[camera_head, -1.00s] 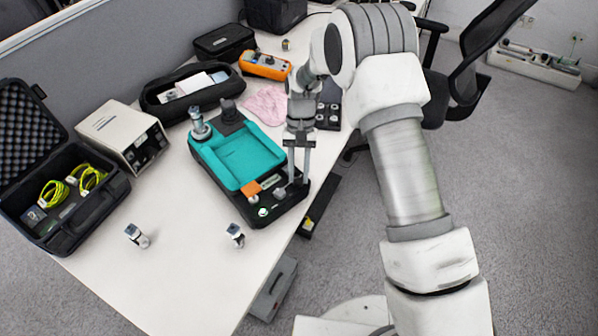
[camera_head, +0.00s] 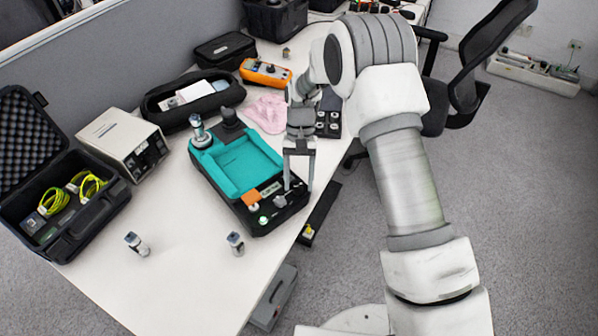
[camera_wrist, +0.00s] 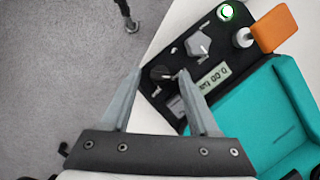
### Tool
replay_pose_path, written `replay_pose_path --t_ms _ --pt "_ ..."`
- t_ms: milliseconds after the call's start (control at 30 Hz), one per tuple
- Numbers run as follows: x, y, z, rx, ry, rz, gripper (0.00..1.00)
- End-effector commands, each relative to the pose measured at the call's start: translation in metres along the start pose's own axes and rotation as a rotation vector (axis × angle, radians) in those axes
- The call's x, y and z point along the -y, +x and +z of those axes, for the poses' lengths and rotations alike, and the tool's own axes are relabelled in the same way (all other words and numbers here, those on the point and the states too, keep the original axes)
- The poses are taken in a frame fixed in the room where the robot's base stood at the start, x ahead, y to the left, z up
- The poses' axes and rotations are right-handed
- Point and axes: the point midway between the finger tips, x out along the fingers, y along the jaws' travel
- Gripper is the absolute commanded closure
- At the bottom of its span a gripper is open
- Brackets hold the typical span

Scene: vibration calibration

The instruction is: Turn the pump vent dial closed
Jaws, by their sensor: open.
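The calibration pump (camera_head: 202,172) is a black unit with a teal tray, near the desk's right edge. In the wrist view its panel shows a small black dial (camera_wrist: 162,73) with a pale pointer mark, next to a display. Its label is too small to read surely. A larger grey knob (camera_wrist: 200,44) sits beside it and also shows in the head view (camera_head: 280,201). My gripper (camera_wrist: 158,74) is open and points down at the panel, its fingertips on either side of the black dial. In the head view my gripper (camera_head: 298,188) stands over the panel's right corner; contact cannot be told.
An orange block (camera_wrist: 274,28) and a green-lit button (camera_wrist: 226,12) are on the panel close to the grey knob. Two small sensors (camera_head: 137,243) (camera_head: 235,243) stand on the desk in front. An open black case (camera_head: 95,215) with yellow cables lies left.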

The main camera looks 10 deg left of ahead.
Motion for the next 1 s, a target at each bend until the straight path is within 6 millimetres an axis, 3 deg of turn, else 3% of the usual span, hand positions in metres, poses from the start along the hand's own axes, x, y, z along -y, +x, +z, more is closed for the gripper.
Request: replay_pose_path --t_ms 233,700,1000 --pt "0.0 -0.033 -0.001 -0.005 0.0 -0.001 0.39" --pt "0.0 -0.144 0.0 -0.004 0.0 -0.002 0.39" --pt "0.0 -0.172 0.0 -0.001 0.0 0.0 0.39"
